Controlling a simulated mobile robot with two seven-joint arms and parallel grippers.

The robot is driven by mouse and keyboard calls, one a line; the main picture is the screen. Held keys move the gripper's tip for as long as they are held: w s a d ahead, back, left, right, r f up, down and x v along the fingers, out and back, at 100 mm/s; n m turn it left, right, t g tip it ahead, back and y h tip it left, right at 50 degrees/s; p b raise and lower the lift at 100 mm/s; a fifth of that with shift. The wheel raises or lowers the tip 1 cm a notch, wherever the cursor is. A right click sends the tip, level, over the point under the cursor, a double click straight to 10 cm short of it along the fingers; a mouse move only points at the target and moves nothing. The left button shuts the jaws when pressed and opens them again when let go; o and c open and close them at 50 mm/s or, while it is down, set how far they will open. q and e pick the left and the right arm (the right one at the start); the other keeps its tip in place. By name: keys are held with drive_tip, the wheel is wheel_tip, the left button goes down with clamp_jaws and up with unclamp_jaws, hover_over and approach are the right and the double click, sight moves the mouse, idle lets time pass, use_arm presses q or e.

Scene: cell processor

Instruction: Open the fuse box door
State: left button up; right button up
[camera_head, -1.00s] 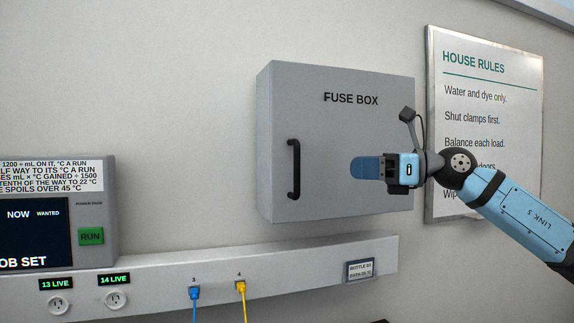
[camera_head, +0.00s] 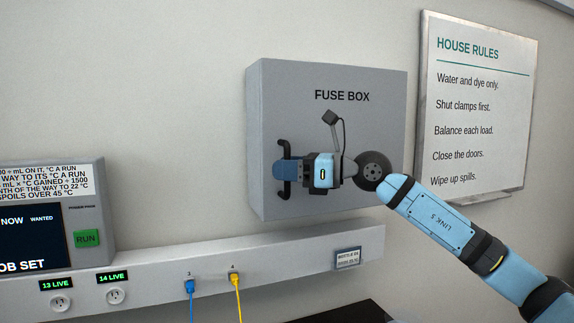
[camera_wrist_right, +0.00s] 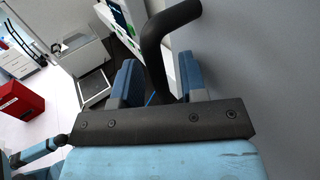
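The grey fuse box (camera_head: 375,110) hangs on the wall, and its door is closed. Its black vertical handle (camera_head: 284,147) is on the left side of the door. My right gripper (camera_head: 286,171) is at the handle, with its blue fingers overlapping the handle's middle in the head view. In the right wrist view, the handle (camera_wrist_right: 158,50) runs between the two open fingers (camera_wrist_right: 158,82). A gap shows between the handle and the right-hand finger. Whether the left-hand finger touches the handle is unclear. My left gripper is not in view.
A ledge (camera_head: 310,240) with sockets and blue and yellow plugs runs below the box. A panel with a green RUN button (camera_head: 87,238) stands at left. A House Rules sign (camera_head: 478,110) hangs at right. A red box (camera_wrist_right: 20,100) shows in the wrist view.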

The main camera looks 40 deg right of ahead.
clamp_jaws()
